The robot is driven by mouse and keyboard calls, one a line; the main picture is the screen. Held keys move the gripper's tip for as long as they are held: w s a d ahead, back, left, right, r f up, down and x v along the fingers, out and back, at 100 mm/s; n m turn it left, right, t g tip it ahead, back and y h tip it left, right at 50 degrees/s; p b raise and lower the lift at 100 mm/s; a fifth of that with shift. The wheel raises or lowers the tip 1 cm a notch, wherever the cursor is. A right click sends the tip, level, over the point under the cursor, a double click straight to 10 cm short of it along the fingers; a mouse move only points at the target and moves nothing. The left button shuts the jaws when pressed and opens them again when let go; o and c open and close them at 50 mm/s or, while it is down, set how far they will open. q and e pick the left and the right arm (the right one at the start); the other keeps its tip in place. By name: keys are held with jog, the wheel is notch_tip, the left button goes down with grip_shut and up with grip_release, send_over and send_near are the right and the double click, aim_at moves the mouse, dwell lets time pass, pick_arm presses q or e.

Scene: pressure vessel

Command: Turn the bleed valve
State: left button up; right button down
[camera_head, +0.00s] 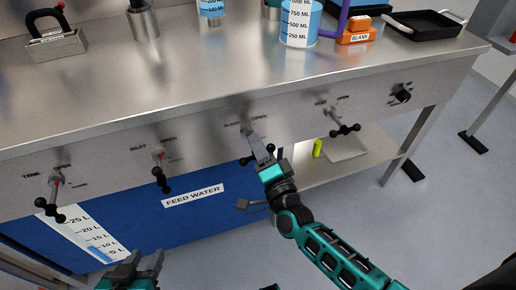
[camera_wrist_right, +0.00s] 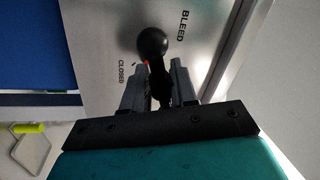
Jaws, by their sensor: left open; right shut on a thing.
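The bleed valve (camera_head: 246,161) is on the front panel of the steel bench; its handle has black ball ends and is partly hidden by my right gripper (camera_head: 256,146). In the right wrist view, the valve's black ball knob (camera_wrist_right: 152,42) rises just beyond the fingertips of my right gripper (camera_wrist_right: 157,78), with the dark handle between the two fingers. The words BLEED and CLOSED show on the panel beside it, with a small red mark near the knob. My left gripper (camera_head: 137,270) is open and empty, low in the head view, apart from the bench.
The tank valve (camera_head: 55,200), inlet valve (camera_head: 160,172) and vent valve (camera_head: 342,122) share the panel, with a black knob (camera_head: 402,93) at right. A blue feed water tank (camera_head: 150,225) stands below. A measuring cup (camera_head: 300,25) and black tray (camera_head: 425,25) stand on the bench top.

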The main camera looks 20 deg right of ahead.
jog(key=shift+a+r+m+t+h+b, duration=0.15)
jog(key=shift+m+h+b, duration=0.15)
jog(key=shift+m, duration=0.85)
jog(key=shift+r+m+t+h+b, duration=0.1)
jog(key=shift+m+t+h+b, duration=0.15)
jog(key=shift+m, duration=0.9)
jog(key=c, duration=1.1)
grip_release()
jog(key=shift+f, duration=0.1)
jog(key=v, duration=1.3)
jog(key=shift+p, duration=0.4)
